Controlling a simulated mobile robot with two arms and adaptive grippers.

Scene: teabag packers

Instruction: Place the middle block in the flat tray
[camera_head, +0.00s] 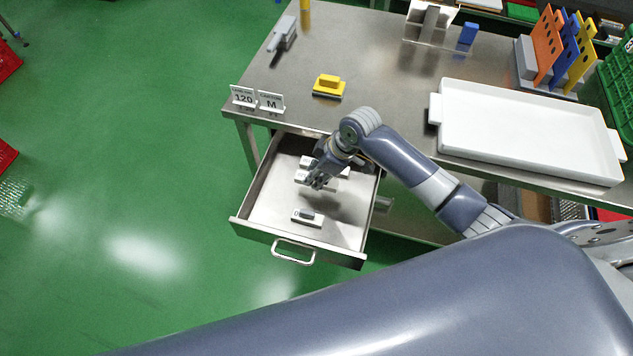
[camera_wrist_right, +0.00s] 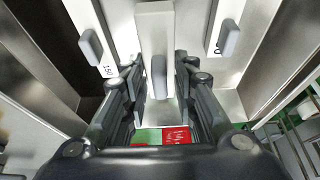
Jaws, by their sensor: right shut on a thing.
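Several white blocks with grey handles lie in the open drawer (camera_head: 265,205). The near block (camera_head: 307,221) lies clear toward the drawer front. The middle block (camera_head: 300,177) is partly hidden under my right gripper (camera_head: 318,184), and the far block (camera_head: 306,161) is partly behind the arm. In the right wrist view, my right gripper (camera_wrist_right: 160,82) is shut on the middle block (camera_wrist_right: 154,35) at its grey handle, with a block on either side. Whether it is lifted is hard to tell. The flat tray (camera_head: 436,108) is white and empty on the table at right. My left gripper is not in view.
The drawer walls stand around the gripper. The table's middle is fairly clear.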

